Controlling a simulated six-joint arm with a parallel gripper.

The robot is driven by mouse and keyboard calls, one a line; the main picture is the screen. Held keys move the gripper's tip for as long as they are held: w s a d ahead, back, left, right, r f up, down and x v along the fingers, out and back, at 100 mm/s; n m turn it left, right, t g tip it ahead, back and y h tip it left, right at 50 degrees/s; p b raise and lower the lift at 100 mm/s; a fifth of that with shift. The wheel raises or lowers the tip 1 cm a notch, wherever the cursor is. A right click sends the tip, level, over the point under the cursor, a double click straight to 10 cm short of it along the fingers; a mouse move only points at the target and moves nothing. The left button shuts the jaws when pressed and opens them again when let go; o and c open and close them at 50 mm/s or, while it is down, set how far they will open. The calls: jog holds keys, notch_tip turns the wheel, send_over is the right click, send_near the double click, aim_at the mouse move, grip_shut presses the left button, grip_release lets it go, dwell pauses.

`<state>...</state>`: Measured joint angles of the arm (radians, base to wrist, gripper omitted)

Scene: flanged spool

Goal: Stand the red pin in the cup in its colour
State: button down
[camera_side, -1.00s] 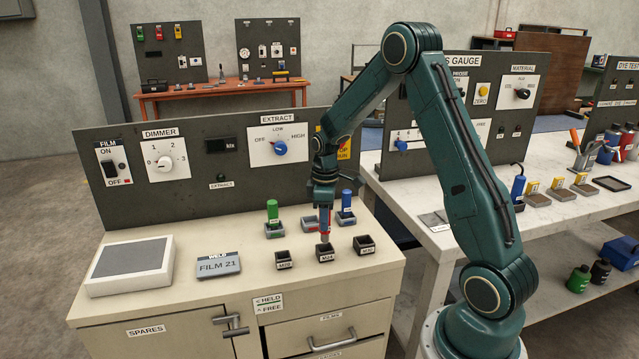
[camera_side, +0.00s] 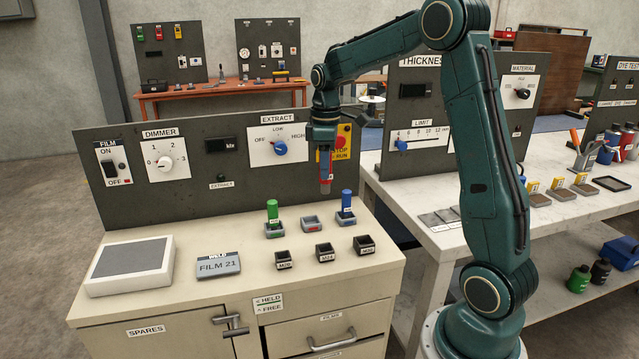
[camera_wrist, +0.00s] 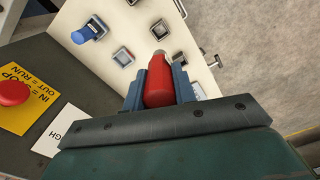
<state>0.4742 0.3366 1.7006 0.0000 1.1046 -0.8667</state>
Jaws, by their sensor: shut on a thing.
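My gripper (camera_side: 325,164) is shut on the red pin (camera_side: 325,184) and holds it upright, well above the cabinet top. In the wrist view the red pin (camera_wrist: 159,82) sits between the blue jaws, its grey tip pointing away. The cup with the red mark (camera_side: 312,223) stands empty in the back row, below the held pin. To its left a green pin (camera_side: 272,209) stands in the cup with the green mark (camera_side: 274,230). To its right a blue pin (camera_side: 346,201) stands in the cup with the blue mark (camera_side: 346,218).
Three dark, empty, labelled cups stand in the front row: left (camera_side: 284,260), middle (camera_side: 324,252) and right (camera_side: 364,245). The dark panel (camera_side: 215,180) with dials rises behind. A FILM 21 plate (camera_side: 218,265) and a grey-topped box (camera_side: 130,266) lie on the left.

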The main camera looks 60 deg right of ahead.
dwell(0.6)
jog(key=w+d, duration=1)
jog(key=shift+w+d+r, duration=0.3)
jog(key=shift+d+r, duration=0.05)
jog(key=shift+r, duration=0.05)
jog(key=shift+f, duration=0.1)
notch_tip(320, 180, down, 20)
jog(key=shift+r, duration=0.1)
dwell(1.0)
jog(key=shift+f, duration=0.4)
jog(key=c, duration=1.1)
grip_release()
